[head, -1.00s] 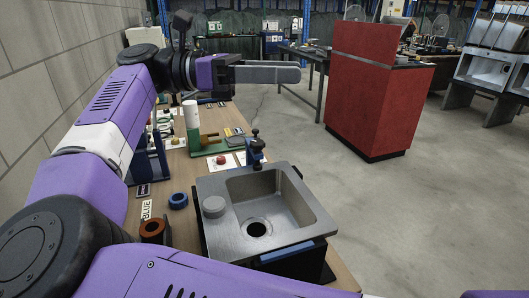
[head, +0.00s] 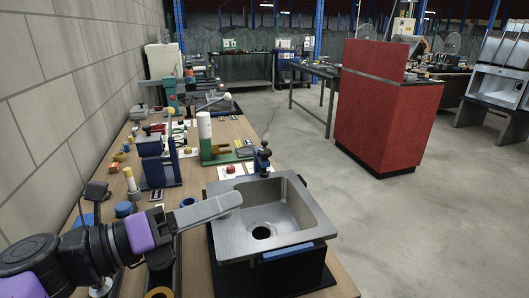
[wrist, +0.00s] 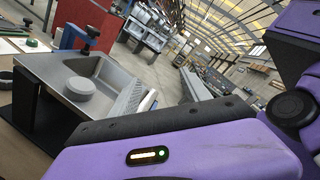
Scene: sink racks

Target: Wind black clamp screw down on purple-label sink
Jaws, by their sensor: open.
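A steel sink (head: 300,205) with a round drain stands on a black stand on the wooden bench. Its front edge carries a blue strip (head: 290,252); I make out no purple label. A black clamp screw (head: 262,152) stands upright on a clamp at the sink's back rim. It also shows in the wrist view (wrist: 88,31), above a blue post. A round grey cap (wrist: 81,85) sits on the sink's ledge; my gripper hides it in the head view. My gripper (head: 226,204) is open and empty over the sink's left ledge, apart from the clamp screw.
Left of the sink the bench holds a blue fixture (head: 158,165), a white cylinder (head: 204,126) on a green base, and several small parts. A red cabinet (head: 385,110) stands on the floor to the right.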

